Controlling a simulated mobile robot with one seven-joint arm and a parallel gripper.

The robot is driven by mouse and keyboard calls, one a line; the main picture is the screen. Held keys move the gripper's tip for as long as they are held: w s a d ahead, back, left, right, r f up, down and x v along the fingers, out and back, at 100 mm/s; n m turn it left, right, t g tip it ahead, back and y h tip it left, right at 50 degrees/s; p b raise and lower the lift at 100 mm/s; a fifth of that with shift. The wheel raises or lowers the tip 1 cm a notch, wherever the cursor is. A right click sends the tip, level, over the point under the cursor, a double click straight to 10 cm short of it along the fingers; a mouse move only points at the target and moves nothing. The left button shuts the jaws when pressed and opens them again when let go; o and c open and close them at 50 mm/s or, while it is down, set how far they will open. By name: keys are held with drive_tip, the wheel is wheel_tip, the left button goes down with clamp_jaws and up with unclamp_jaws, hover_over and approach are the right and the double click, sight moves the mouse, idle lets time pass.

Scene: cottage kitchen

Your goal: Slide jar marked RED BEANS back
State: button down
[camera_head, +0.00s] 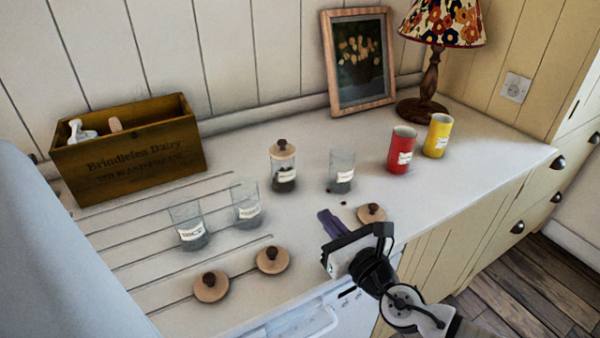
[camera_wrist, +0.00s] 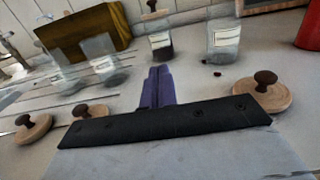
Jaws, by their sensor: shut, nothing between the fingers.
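Several glass jars with white labels stand on the counter; apart from one that seems to read RICE (camera_head: 190,226), I cannot read the labels, so I cannot tell which says RED BEANS. One jar with a wooden lid (camera_head: 284,172) holds dark contents; it also shows in the wrist view (camera_wrist: 160,42). An open jar (camera_head: 342,174) stands right of it, and another open jar (camera_head: 247,204) stands to the left. My gripper (camera_head: 327,219) is shut and empty, its purple fingers low over the counter in front of the lidded and open jars, apart from both. In the wrist view the fingers (camera_wrist: 157,88) point towards the lidded jar.
Loose wooden lids lie at the front (camera_head: 211,286), (camera_head: 272,260) and right beside my gripper (camera_head: 371,213). Small dark red bits (camera_head: 343,204) lie nearby. A red canister (camera_head: 401,150), yellow canister (camera_head: 438,137), lamp (camera_head: 430,85), picture frame (camera_head: 331,65) and wooden box (camera_head: 130,157) stand behind.

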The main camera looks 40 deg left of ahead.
sight(289, 174)
drive_tip(key=shift+w+a+r+p, duration=0.15)
drive_tip(key=shift+a+p, duration=0.15)
drive_tip(key=shift+a, duration=0.25)
drive_tip(key=p+x, duration=0.5)
drive_tip(key=x, duration=0.6)
drive_tip(key=shift+w+a, duration=0.1)
drive_tip(key=shift+a, duration=0.15)
drive_tip(key=shift+w+a, duration=0.25)
drive_tip(key=shift+a, duration=0.25)
drive_tip(key=shift+a, duration=0.1)
drive_tip(key=shift+w+a, duration=0.15)
drive_tip(key=shift+a, duration=0.15)
drive_tip(key=x, duration=0.3)
drive_tip(key=shift+d, duration=0.1)
drive_tip(key=shift+d+b, duration=0.2)
drive_tip(key=shift+b, duration=0.1)
